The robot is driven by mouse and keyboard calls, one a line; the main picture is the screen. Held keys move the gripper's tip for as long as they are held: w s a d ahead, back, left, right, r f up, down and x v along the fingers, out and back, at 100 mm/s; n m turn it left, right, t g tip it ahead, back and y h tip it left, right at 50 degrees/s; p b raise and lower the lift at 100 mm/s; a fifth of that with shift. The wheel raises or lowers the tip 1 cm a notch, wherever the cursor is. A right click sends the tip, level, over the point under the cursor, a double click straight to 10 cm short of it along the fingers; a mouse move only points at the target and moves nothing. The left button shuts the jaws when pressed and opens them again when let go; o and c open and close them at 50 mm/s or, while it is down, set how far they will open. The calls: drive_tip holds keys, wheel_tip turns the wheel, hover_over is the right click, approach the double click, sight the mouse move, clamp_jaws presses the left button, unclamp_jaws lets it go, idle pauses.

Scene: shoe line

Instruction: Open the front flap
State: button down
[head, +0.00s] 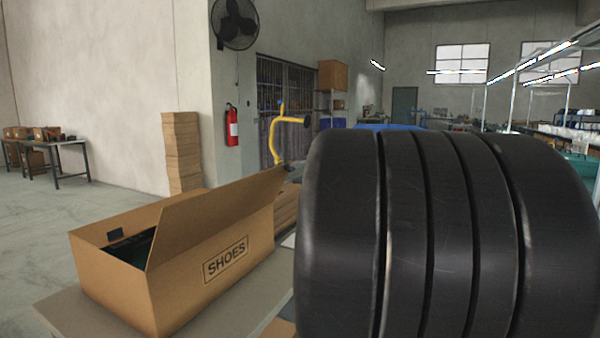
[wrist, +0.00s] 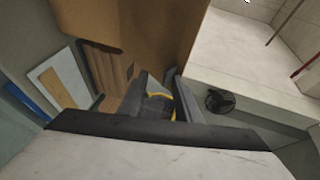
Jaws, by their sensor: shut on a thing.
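The brown shoe box (head: 185,285), marked SHOES, stands on a grey table at the lower left of the head view. Its long flap (head: 215,210) on the SHOES side stands up and slants up to the right. Something dark lies inside, mostly hidden by the flap. In the wrist view my gripper (wrist: 168,88) is shut at the lower edge of a brown cardboard panel (wrist: 135,28), which looks like the flap. The fingertips are partly hidden, so the exact contact is unclear.
My large black ridged arm part fills the right of the head view. Flat brown cardboard (head: 287,210) lies behind the box. A cardboard stack (head: 182,150), a yellow stand (head: 274,140) and a red extinguisher (head: 231,125) are further back.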

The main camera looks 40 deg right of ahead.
drive_tip(key=shift+w+a+f, duration=0.1)
drive_tip(key=shift+a+f, duration=0.1)
drive_tip(key=shift+f, duration=0.7)
drive_tip(key=c, duration=1.4)
unclamp_jaws()
drive_tip(key=shift+w+f, duration=0.1)
drive_tip(key=shift+w, duration=0.1)
drive_tip(key=shift+c, duration=0.3)
drive_tip(key=shift+s, duration=0.2)
drive_tip(key=shift+c, duration=0.5)
drive_tip(key=shift+s, duration=0.2)
drive_tip(key=shift+c, duration=0.5)
drive_tip(key=s+r, duration=0.1)
drive_tip(key=s, duration=0.4)
drive_tip(key=s+r, duration=0.2)
drive_tip(key=s, duration=0.4)
drive_tip(key=s+r, duration=0.1)
drive_tip(key=s, duration=0.4)
drive_tip(key=shift+s+a+r, duration=0.25)
drive_tip(key=shift+a+r, duration=0.05)
drive_tip(key=shift+a, duration=0.05)
drive_tip(key=c, duration=0.3)
drive_tip(key=shift+c, duration=0.3)
